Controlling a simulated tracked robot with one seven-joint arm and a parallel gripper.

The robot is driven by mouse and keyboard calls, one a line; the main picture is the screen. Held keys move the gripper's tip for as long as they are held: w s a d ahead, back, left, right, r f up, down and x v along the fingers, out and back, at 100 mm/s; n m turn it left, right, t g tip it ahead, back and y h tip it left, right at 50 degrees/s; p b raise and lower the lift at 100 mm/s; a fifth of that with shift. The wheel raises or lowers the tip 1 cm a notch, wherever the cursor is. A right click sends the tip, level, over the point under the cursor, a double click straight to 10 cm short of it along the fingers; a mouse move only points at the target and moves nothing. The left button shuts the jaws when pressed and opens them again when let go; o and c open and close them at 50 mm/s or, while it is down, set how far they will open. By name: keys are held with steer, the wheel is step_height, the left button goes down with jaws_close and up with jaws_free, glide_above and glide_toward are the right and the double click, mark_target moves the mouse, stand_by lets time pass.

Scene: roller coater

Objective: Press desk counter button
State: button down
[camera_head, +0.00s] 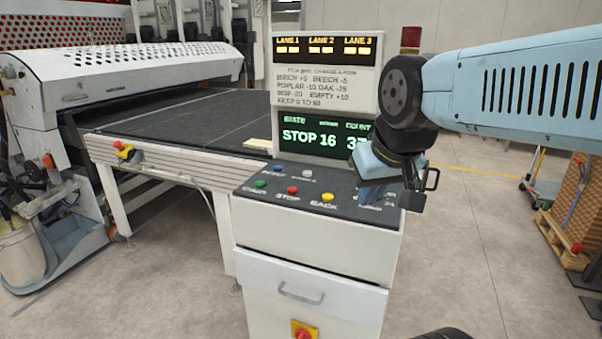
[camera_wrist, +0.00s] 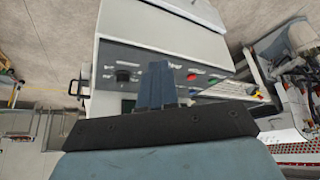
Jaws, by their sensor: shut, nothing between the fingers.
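The control desk (camera_head: 300,237) stands in front of me with a sloping dark button panel (camera_head: 330,208). The panel carries blue (camera_head: 278,168), pale (camera_head: 307,174), green (camera_head: 261,184), red (camera_head: 292,190) and yellow (camera_head: 328,197) buttons. My gripper (camera_head: 372,192) is over the right end of the panel and hides part of it, so I cannot make out a counter button there.
A display post (camera_head: 312,98) rises behind the panel; its lower screen (camera_head: 312,137) reads STOP 16 and a partly hidden count. A conveyor table (camera_head: 175,125) and white machine (camera_head: 120,75) stand at left. A handle (camera_head: 432,180) sticks out at the desk's right.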

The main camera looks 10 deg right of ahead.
steer(key=n+t+h, duration=0.3)
steer(key=n+h, duration=0.1)
glide_above(306, 173)
steer(key=shift+f, duration=0.1)
steer(key=shift+f, duration=0.1)
steer(key=shift+f, duration=4.3)
steer(key=shift+f, duration=0.75)
steer(key=shift+r, duration=0.85)
steer(key=shift+r, duration=0.1)
